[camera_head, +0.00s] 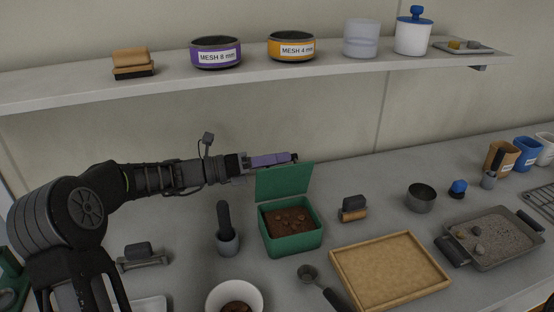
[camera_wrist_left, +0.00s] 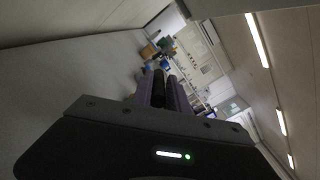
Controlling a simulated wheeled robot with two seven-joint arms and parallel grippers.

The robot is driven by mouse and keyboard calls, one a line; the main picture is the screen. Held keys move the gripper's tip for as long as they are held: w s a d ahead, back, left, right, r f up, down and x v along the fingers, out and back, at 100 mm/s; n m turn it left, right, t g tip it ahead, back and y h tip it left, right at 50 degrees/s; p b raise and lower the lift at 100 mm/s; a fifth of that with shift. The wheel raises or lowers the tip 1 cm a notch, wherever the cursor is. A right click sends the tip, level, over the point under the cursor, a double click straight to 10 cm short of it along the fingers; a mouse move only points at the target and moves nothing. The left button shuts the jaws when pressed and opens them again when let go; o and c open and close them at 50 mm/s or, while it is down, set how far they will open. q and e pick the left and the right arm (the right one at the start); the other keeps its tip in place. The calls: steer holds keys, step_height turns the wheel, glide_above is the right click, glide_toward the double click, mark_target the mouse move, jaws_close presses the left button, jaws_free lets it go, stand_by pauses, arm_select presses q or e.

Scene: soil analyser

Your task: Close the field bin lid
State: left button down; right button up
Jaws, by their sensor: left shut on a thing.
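The field bin (camera_head: 292,242) is a green box with brown soil and a few lumps inside, on the bench. Its green lid (camera_head: 284,182) stands raised at the back edge, so the bin is open. My left gripper (camera_head: 293,158) has purple fingers and reaches in from the left, level with the lid's top edge, above or behind it. The fingers are close together on a dark thing (camera_wrist_left: 158,88), seen between them in the left wrist view. I cannot make out what it is. No green shows between the fingers there. My right gripper is not in view.
A grey holder (camera_head: 228,243) with a dark handle stands left of the bin. A brush-like block (camera_head: 353,209) and a wooden tray (camera_head: 390,272) are to its right. A white bowl (camera_head: 235,298) and a scoop (camera_head: 309,273) are in front. A shelf (camera_head: 230,78) runs above.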

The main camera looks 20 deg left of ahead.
mark_target(282, 174)
arm_select(q)
steer(key=shift+s+f, duration=0.1)
steer(key=shift+f, duration=0.15)
steer(key=s+m+b, duration=0.1)
steer(key=s+d+m+b, duration=0.1)
steer(key=s+d+m, duration=0.1)
steer(key=shift+d+f+m+b, duration=0.1)
steer(key=shift+f+m+b, duration=0.2)
steer(key=shift+b, duration=0.1)
steer(key=shift+s+d+r, duration=0.1)
steer(key=shift+s+d, duration=0.05)
steer(key=shift+r+m, duration=0.1)
steer(key=shift+m, duration=0.2)
steer(key=c, duration=1.4)
jaws_free()
steer(key=shift+o, duration=0.2)
steer(key=shift+r, duration=0.1)
step_height(282, 174, up, 10)
steer(key=shift+f+p, duration=0.1)
steer(key=shift+p, duration=0.3)
